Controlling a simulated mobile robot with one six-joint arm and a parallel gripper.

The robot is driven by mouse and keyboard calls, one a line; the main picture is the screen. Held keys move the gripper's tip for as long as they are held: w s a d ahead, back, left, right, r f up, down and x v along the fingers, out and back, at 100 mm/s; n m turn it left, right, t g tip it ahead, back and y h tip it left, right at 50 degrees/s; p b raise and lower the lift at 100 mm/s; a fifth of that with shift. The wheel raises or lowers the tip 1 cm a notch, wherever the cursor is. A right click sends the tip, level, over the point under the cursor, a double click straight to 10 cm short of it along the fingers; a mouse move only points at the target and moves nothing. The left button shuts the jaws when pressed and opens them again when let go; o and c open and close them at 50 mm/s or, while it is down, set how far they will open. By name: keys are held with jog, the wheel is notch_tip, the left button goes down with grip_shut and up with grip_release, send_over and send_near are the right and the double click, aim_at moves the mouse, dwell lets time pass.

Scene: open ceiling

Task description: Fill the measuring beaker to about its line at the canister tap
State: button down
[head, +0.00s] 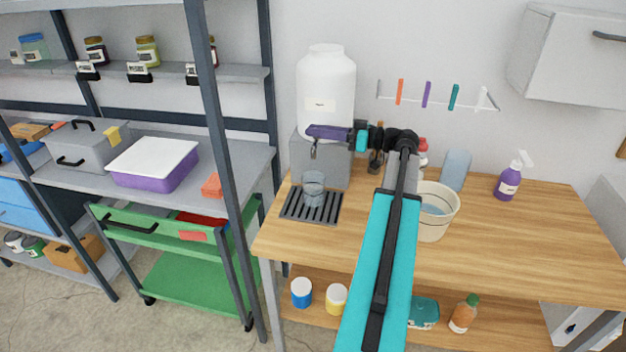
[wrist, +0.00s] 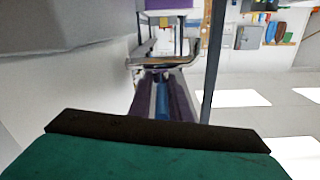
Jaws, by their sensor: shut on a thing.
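The white canister (head: 326,85) stands on a grey block at the back left of the wooden bench. Its tap (head: 313,153) is at the front, mostly hidden by my gripper. My purple gripper (head: 312,132) is at the tap, above the beaker, shut on what appears to be the tap lever. The wrist view shows its fingers (wrist: 162,92) with a blue strip between them.
A cream bucket (head: 435,212) with bluish contents stands right of my arm. A purple spray bottle (head: 509,180) is farther right. A rail with coloured hooks (head: 430,98) is on the wall. A grey rack post (head: 222,130) and a green cart (head: 180,285) are left. The bench's front right is clear.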

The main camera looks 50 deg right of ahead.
jog(key=shift+s+a+f+m+t+h+b, duration=0.15)
jog(key=shift+a+m+t+h+b, duration=0.15)
jog(key=shift+m+h+b, duration=0.3)
jog(key=shift+d+h, duration=0.1)
jog(key=shift+h, duration=0.5)
jog(key=shift+d+y+b, duration=0.1)
jog(key=shift+y+b, duration=0.2)
jog(key=shift+b, duration=0.35)
dwell(6.2)
